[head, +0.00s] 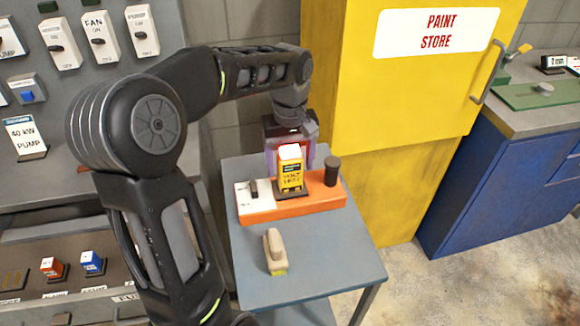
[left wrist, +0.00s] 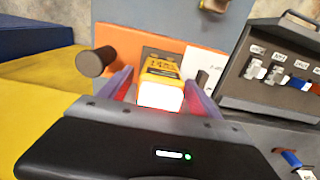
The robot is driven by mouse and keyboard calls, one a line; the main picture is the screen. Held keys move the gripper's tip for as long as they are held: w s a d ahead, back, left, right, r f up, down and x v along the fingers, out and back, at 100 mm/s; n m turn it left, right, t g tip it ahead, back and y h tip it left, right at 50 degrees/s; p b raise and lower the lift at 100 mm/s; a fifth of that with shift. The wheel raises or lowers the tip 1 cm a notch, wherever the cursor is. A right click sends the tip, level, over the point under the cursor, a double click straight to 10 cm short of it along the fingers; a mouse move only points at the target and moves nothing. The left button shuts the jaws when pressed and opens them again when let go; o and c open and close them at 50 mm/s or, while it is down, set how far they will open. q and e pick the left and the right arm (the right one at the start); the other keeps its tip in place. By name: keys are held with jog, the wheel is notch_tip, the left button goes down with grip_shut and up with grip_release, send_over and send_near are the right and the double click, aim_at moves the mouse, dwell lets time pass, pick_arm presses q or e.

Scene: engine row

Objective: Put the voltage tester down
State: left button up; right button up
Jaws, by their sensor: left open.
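The yellow voltage tester (head: 291,172) with a white top stands upright on a dark base on the orange board (head: 318,196). It also shows in the left wrist view (left wrist: 160,76), between the fingers. My left gripper (head: 291,150) is open around the tester's upper part, coming from behind it. In the left wrist view the two purplish fingers (left wrist: 157,92) stand on either side of the tester, with gaps showing. My right gripper is not in view.
The board sits on a small grey table (head: 325,255) and carries a dark cylinder (head: 332,170) and a white switch plate (head: 255,196). A beige block-like tool (head: 275,252) lies in front. A yellow paint cabinet (head: 390,110) stands close behind right; a grey switch panel (head: 90,90) is left.

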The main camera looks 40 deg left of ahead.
aim_at(290, 149)
pick_arm(q)
notch_tip(290, 149, up, 8)
jog(key=shift+f, duration=0.2)
jog(key=shift+r+p, duration=0.85)
jog(key=shift+p, duration=0.25)
jog(key=shift+r+p, duration=0.55)
jog(key=shift+f, duration=0.15)
